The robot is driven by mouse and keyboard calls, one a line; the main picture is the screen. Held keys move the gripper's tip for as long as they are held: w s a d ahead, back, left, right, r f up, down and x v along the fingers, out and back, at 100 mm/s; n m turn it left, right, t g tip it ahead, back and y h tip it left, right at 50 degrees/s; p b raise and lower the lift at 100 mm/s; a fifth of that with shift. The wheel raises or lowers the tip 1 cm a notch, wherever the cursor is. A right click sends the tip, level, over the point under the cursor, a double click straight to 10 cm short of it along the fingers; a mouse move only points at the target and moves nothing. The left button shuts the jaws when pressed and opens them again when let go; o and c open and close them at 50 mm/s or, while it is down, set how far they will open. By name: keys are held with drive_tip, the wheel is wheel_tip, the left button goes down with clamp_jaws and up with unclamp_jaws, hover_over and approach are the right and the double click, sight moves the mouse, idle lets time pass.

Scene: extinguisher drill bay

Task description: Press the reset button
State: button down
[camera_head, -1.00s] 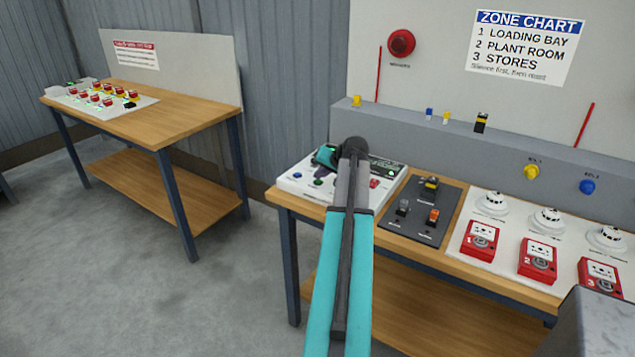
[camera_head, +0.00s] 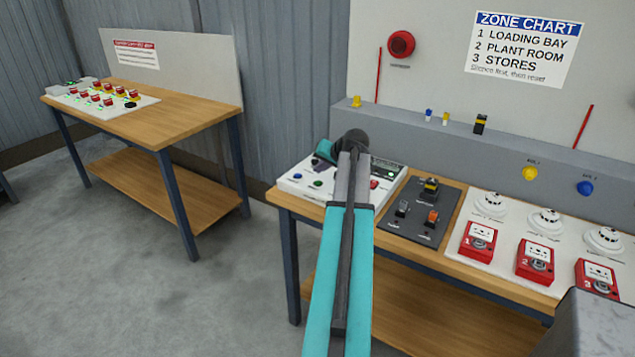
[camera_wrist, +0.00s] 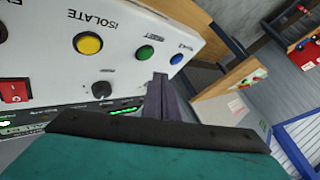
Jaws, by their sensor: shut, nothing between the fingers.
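The white control panel (camera_head: 330,194) lies on the near bench's left end, partly hidden by my arm. It carries a green button (camera_head: 318,184) and a blue button (camera_head: 297,175). In the wrist view the green button (camera_wrist: 145,53), blue button (camera_wrist: 176,58) and yellow button (camera_wrist: 88,43) labelled ISOLATE sit in a row.
The panel also has a black knob (camera_wrist: 102,89) and a red rocker switch (camera_wrist: 14,91). A dark switch plate (camera_head: 423,218) and red call points (camera_head: 478,241) lie to the right. Another bench (camera_head: 170,128) stands at the left, with open floor between.

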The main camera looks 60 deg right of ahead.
wheel_tip(320, 180, up, 3)
drive_tip(key=shift+f+p, duration=0.1)
drive_tip(key=shift+p, duration=0.55)
idle(0.5)
